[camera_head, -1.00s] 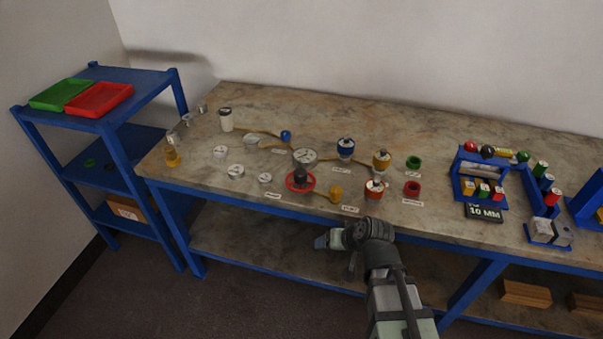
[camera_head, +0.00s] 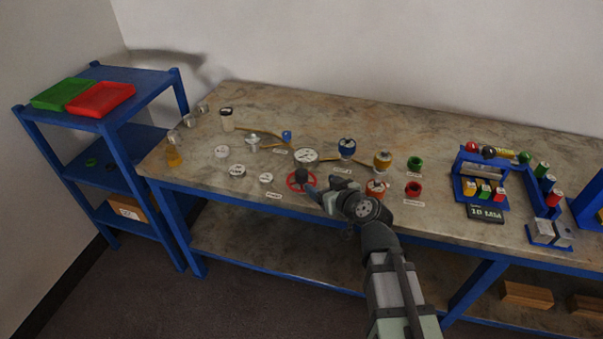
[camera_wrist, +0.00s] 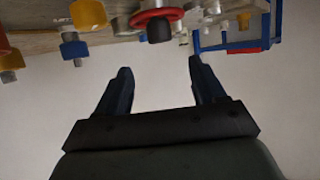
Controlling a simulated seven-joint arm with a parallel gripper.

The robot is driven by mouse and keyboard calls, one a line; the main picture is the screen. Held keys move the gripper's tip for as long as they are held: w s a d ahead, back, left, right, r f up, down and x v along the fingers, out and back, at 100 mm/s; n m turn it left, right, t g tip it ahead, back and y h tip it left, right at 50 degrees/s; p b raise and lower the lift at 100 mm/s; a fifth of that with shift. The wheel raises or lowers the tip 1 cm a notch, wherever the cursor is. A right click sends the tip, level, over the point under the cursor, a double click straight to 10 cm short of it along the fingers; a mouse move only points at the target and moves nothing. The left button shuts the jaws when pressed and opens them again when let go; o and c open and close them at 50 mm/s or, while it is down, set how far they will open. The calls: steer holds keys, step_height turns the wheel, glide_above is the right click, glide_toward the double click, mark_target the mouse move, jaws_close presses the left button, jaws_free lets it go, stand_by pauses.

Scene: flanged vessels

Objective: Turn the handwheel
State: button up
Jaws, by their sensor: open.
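The red handwheel (camera_head: 301,180) sits on a dark hub near the front edge of the workbench, in the head view. My gripper (camera_head: 322,196) is just to its right in that view, near the bench's front edge, and I cannot tell if they touch. In the wrist view the two fingers of my gripper (camera_wrist: 159,75) are apart with nothing between them. A red ring around a dark hub, which looks like the handwheel (camera_wrist: 158,16), shows beyond the fingertips at the top of that view.
On the bench (camera_head: 260,100) stand a round gauge (camera_head: 305,156), a blue-topped fitting (camera_head: 347,147), a yellow one (camera_head: 382,160) and an orange one (camera_head: 377,189) close to my arm. A blue rack (camera_head: 480,178) is at the right. A blue shelf with red tray (camera_head: 101,99) is at the left.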

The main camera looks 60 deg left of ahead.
mark_target(302, 174)
steer(key=x, duration=1.3)
steer(key=c, duration=1)
steer(key=shift+d, duration=0.1)
steer(key=shift+o, duration=0.2)
steer(key=shift+f+m+t+h, duration=0.15)
steer(key=shift+m+t+h, duration=0.15)
steer(key=shift+m+t, duration=1.3)
steer(key=o, duration=1)
steer(key=shift+c, duration=0.2)
